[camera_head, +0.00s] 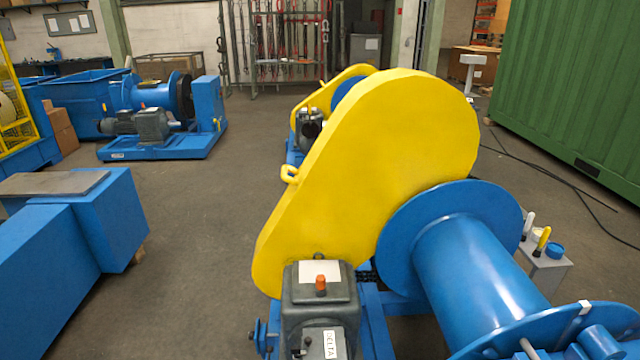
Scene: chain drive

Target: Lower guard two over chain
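A large yellow guard (390,150) stands in front of me on a blue winch, beside its blue drum (475,265). It has a yellow lifting eye (290,174) on its left edge. A small dark part, possibly chain, shows below the guard; the rest of the chain is hidden. A second yellow guard (322,93) shows behind, mostly hidden by the near one. I cannot tell which is guard two, or whether the near guard is fully seated. My gripper is not in view.
A grey gearbox (320,300) with an orange cap stands in front of the guard. A blue block (105,215) is at left, another blue winch (165,120) further back. A green container (570,90) and a small grey stand (545,268) are at right. The floor at centre left is clear.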

